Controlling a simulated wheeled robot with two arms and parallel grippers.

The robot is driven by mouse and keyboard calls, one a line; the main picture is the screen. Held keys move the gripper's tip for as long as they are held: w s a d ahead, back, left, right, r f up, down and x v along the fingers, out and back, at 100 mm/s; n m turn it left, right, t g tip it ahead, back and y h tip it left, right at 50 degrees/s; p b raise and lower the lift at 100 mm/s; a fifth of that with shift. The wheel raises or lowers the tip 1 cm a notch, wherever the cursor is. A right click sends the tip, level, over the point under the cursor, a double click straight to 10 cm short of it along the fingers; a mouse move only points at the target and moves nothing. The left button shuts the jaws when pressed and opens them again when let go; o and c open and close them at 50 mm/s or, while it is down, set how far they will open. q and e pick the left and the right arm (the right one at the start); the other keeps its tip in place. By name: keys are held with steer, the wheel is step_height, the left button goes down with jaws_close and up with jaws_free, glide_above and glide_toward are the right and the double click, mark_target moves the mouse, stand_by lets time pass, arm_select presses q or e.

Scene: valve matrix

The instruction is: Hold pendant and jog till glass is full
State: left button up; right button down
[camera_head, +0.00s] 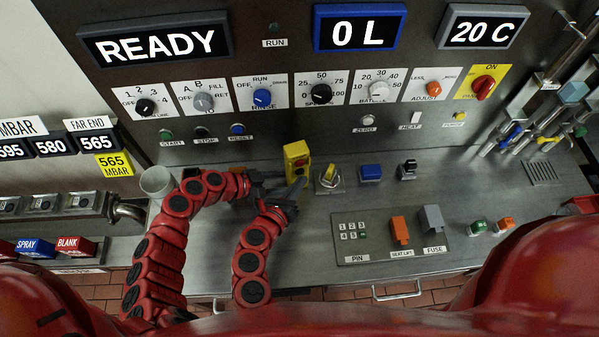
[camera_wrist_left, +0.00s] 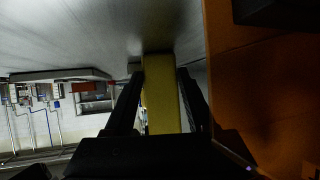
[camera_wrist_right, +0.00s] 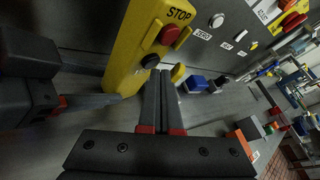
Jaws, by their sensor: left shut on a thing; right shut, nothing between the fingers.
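The yellow pendant (camera_head: 297,160) stands upright over the bench in the head view, with a red button above a black one. In the right wrist view the pendant (camera_wrist_right: 133,50) shows a STOP label by the red button. My left gripper (camera_head: 262,184) is shut on the pendant, whose yellow body (camera_wrist_left: 160,95) fills the gap between its fingers. My right gripper (camera_wrist_right: 161,75) is shut and empty, fingertips close to the black button (camera_wrist_right: 150,61); I cannot tell whether they touch. A pale, cup-like cylinder (camera_head: 157,180) stands at left, perhaps the glass; its contents are unclear.
The displays read READY (camera_head: 158,45), 0 L (camera_head: 358,27) and 20 C (camera_head: 484,27). A row of knobs (camera_head: 262,97) lines the panel. Right of the pendant are a lever switch (camera_head: 329,178), a blue block (camera_head: 370,172) and a PIN plate (camera_head: 365,250). Free bench lies between them.

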steer(key=shift+s+d, duration=0.15)
steer(key=shift+s, duration=0.25)
steer(key=shift+s+d, duration=0.25)
steer(key=shift+s, duration=1)
steer(key=shift+s+d, duration=0.2)
steer(key=shift+s, duration=1.05)
stand_by(1.3)
steer(key=s+d, duration=0.1)
steer(key=s+d+n+y, duration=0.1)
steer(key=s, duration=0.1)
steer(key=shift+s+r+t, duration=0.1)
steer(key=shift+t, duration=0.2)
